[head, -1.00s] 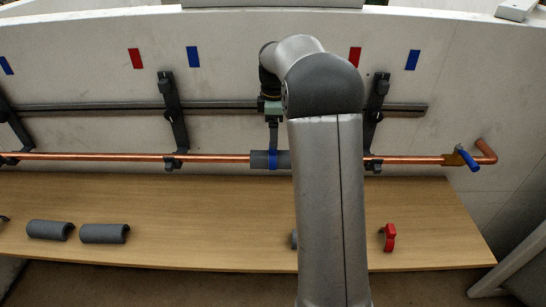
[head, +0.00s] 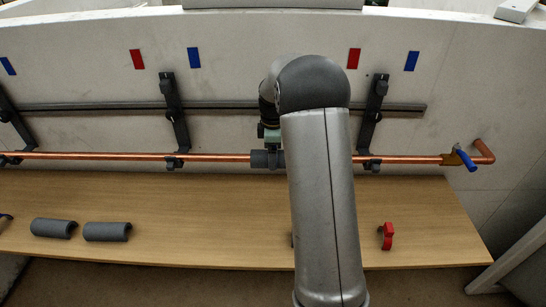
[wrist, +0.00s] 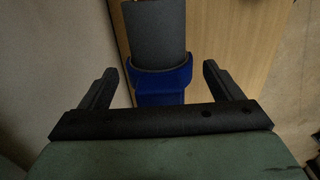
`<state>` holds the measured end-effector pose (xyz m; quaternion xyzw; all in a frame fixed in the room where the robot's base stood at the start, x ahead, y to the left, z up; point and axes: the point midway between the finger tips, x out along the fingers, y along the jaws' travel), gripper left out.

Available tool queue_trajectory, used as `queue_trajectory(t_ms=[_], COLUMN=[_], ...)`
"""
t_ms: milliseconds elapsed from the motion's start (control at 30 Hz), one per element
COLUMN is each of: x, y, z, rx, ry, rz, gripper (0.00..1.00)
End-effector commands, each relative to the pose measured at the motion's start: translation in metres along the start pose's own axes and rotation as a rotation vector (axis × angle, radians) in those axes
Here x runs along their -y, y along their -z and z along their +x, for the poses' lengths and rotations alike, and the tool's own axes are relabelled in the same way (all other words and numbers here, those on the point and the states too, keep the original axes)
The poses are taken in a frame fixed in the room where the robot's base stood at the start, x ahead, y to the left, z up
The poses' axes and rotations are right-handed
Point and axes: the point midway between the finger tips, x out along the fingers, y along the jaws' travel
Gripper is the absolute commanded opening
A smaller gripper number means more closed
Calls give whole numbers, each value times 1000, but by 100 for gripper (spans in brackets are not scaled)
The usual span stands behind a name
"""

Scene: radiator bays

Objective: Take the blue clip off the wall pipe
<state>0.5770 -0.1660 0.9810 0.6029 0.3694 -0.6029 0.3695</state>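In the wrist view the blue clip (wrist: 165,82) sits around a grey sleeve (wrist: 155,30). My gripper (wrist: 159,72) is open, with one black finger on each side of the clip and a visible gap at both sides. In the head view the grey sleeve (head: 260,158) sits on the copper wall pipe (head: 220,157). The clip is hidden there behind my arm, and so are my fingers.
Below the pipe, a wooden shelf (head: 200,195) bears two grey half-sleeves (head: 107,231) at left and a red clip (head: 387,236) at right. Dark brackets (head: 173,110) hold the pipe. A blue-handled valve (head: 465,159) is at its right end.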

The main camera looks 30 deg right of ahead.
Motion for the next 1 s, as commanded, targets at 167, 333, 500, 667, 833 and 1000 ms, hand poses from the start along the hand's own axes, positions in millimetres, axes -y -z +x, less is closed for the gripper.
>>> queue_trajectory(t_ms=[167,333,500,667,833,1000], x=[0,0,0,-1,7,38], y=[0,0,0,0,1,4], z=[0,0,-3,-15,-40,-75], rx=[0,0,0,-1,-1,-2], ry=[0,0,-1,-2,-4,-6], rz=[0,0,0,0,0,-1], gripper=[43,43,43,43,43,43])
